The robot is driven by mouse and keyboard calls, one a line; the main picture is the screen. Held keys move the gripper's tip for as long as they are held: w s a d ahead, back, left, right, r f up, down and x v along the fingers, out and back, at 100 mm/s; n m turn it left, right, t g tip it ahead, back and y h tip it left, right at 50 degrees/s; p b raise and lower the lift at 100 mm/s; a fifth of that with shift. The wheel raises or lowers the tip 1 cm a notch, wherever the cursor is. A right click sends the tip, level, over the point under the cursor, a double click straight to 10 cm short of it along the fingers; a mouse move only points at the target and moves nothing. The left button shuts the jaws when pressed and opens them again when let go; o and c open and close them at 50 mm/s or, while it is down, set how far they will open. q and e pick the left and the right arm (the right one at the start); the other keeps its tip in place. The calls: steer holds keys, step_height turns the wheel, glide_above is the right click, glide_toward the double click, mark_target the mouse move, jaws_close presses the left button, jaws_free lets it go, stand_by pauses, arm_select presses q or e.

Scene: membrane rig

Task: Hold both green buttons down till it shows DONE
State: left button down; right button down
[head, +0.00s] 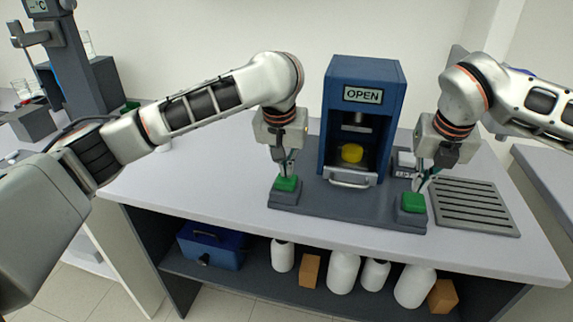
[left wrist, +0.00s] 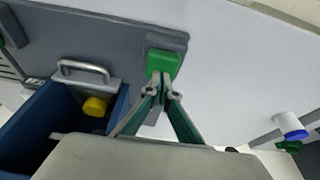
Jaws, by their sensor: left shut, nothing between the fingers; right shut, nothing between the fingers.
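The blue press rig (head: 365,125) stands on the bench with its display (head: 362,95) reading OPEN. A yellow round piece (head: 352,153) sits inside its open bay, and it also shows in the left wrist view (left wrist: 95,106). The left green button (head: 287,183) is on a grey block at the rig's left, and the right green button (head: 413,202) is on a block at its right. My left gripper (head: 287,174) is shut and empty, tips at or just above the left button (left wrist: 163,62); contact is unclear. My right gripper (head: 420,188) is shut and empty, close above the right button.
A silver handle (head: 350,178) is at the front of the bay. A slotted grey tray (head: 470,205) lies right of the rig. White bottles (head: 343,272) and a blue box (head: 211,246) are on the shelf below.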

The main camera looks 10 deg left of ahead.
arm_select(q)
steer(key=shift+f, duration=0.8)
steer(key=shift+s+f, duration=0.1)
steer(key=shift+f, duration=0.1)
